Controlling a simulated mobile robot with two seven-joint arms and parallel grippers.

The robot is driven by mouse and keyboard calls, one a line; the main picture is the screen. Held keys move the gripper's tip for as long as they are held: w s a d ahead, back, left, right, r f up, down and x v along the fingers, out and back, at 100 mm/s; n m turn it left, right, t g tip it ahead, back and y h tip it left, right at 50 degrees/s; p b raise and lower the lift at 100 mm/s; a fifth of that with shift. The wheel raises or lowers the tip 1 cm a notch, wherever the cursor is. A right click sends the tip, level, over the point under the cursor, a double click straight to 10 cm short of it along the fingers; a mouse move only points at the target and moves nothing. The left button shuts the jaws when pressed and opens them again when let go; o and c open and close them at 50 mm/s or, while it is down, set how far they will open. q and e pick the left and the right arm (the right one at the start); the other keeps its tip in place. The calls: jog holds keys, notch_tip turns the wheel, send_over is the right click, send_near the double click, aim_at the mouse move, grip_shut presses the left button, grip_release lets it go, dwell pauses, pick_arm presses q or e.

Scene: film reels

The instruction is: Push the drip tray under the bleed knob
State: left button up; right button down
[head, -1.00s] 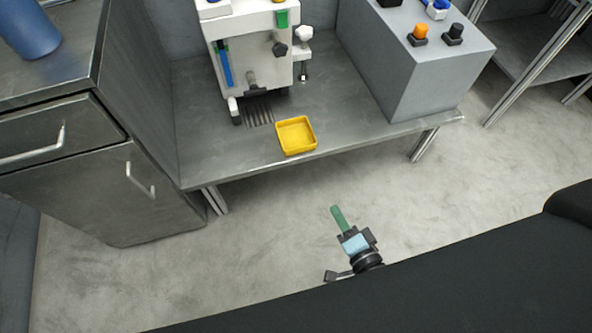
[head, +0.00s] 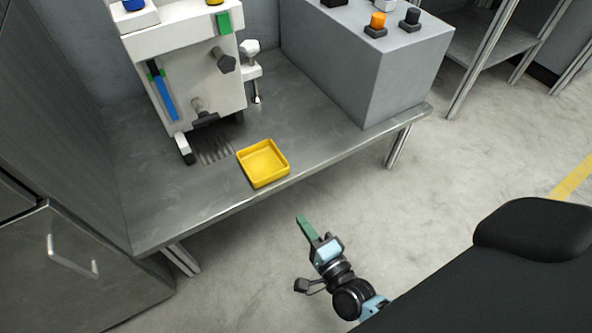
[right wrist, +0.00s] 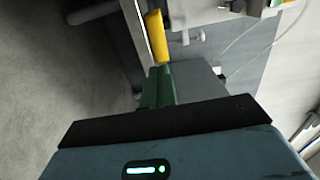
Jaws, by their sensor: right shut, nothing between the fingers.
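The yellow square drip tray (head: 263,165) lies flat and empty at the front edge of the metal table, in front of the white machine (head: 205,75). A white knob (head: 250,48) sits on a bracket at the machine's right side, with a thin nozzle below it. A black knob (head: 224,61) is on the machine's front; I cannot tell for certain which is the bleed knob. My right gripper (head: 302,222), with green fingers, is shut and empty, in front of the table and apart from the tray. In the right wrist view the tray (right wrist: 157,35) shows beyond the fingertips. My left gripper is out of view.
A grey box (head: 365,70) with coloured buttons stands on the table's right part. The table (head: 320,140) is bare between the tray and this box. A cabinet (head: 60,270) stands at the left. A shelf rack (head: 490,50) is at the back right.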

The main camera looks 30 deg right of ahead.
aim_at(273, 178)
jog(key=w+b, duration=0.3)
jog(key=w, duration=0.8)
jog(key=shift+w+a+f, duration=0.1)
jog(key=shift+w+a, duration=0.05)
jog(key=shift+w, duration=0.75)
jog(key=w+b, duration=0.1)
jog(key=w, duration=0.2)
jog(key=shift+w+a+b, duration=0.1)
jog(key=shift+w+b, duration=0.25)
jog(key=shift+w, duration=1.25)
